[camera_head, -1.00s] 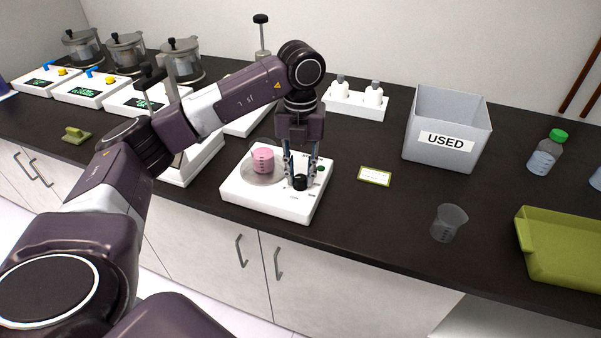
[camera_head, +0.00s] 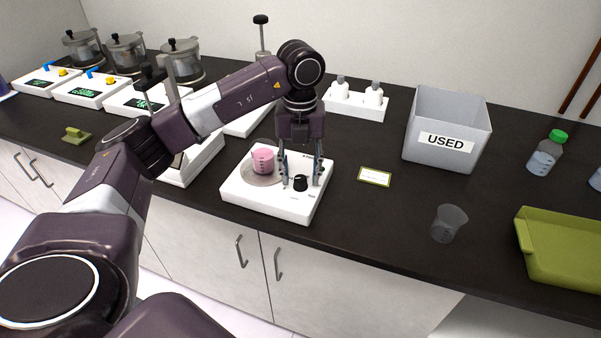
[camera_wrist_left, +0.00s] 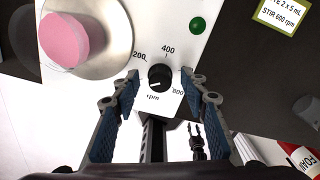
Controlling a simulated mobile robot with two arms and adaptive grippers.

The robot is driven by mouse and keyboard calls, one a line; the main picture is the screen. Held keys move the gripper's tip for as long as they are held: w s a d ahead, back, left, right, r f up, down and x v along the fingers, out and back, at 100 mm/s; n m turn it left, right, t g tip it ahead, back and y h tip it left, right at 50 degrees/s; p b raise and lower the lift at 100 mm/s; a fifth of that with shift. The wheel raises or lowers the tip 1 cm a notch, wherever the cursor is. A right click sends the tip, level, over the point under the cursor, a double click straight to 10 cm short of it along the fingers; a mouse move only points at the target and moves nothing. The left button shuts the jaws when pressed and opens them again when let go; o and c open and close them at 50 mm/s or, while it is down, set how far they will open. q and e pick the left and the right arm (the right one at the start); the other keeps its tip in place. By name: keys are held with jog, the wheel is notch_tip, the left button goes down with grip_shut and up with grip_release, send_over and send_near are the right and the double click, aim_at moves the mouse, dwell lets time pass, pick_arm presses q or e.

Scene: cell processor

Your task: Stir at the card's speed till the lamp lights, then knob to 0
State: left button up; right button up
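My left gripper (camera_head: 301,180) is open over the front of the white stirrer (camera_head: 240,194). Its fingers stand apart on either side of the black knob (camera_head: 300,182), with gaps in the left wrist view (camera_wrist_left: 160,77). A light mark on the knob appears to point lower left; the dial shows 200, 400 and 800. The green lamp (camera_wrist_left: 197,24) shows behind the knob; I cannot tell whether it is lit. A beaker of pink liquid (camera_head: 263,160) stands on the stirrer's round plate (camera_wrist_left: 108,62). The card (camera_head: 374,176) reads "STIR 600 rpm" in the left wrist view (camera_wrist_left: 284,16).
A grey "USED" bin (camera_head: 447,122) stands at the back right. An empty clear beaker (camera_head: 449,222), a green tray (camera_head: 566,247) and a green-capped bottle (camera_head: 546,152) are to the right. Other white devices (camera_head: 92,90) stand to the left. Dark counter is clear around the card.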

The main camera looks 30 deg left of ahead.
aim_at(300, 177)
pick_arm(q)
notch_tip(300, 177, up, 12)
dwell(0.7)
